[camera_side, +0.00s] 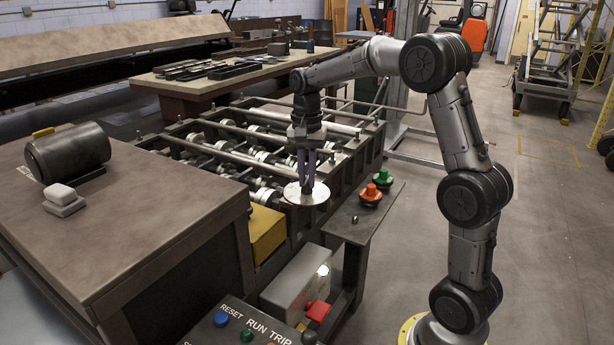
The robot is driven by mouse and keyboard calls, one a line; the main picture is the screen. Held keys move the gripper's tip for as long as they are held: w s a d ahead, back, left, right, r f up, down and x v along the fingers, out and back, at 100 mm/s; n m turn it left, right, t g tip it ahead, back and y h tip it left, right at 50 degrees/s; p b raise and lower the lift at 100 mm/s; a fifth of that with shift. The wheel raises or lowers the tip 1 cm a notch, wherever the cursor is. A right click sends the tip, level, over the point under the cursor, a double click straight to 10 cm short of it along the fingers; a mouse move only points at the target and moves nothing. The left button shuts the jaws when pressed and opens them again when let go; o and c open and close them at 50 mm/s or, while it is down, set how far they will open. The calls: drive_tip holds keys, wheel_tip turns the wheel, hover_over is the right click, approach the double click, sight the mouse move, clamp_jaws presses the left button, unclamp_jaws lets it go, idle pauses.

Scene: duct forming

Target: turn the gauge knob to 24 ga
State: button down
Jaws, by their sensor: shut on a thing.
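My gripper (307,188) points straight down at the right front end of the roller machine. Its fingers are shut on the gauge knob, a small dark piece at the middle of a round pale dial plate (293,197). The fingers hide most of the knob. The dial's markings are too small to read, so I cannot tell which gauge the knob points to.
The roller machine (225,150) lies behind and left of the dial. A control panel (240,325) and a grey box with a red switch (318,311) stand in front.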

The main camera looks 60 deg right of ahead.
sight(306, 179)
drive_tip(key=n, duration=0.7)
drive_tip(key=shift+r, duration=0.1)
drive_tip(key=n, duration=0.4)
drive_tip(key=shift+w+n, duration=0.1)
drive_tip(key=shift+n, duration=1.5)
drive_tip(key=c, duration=0.9)
unclamp_jaws()
wheel_tip(306, 179, up, 14)
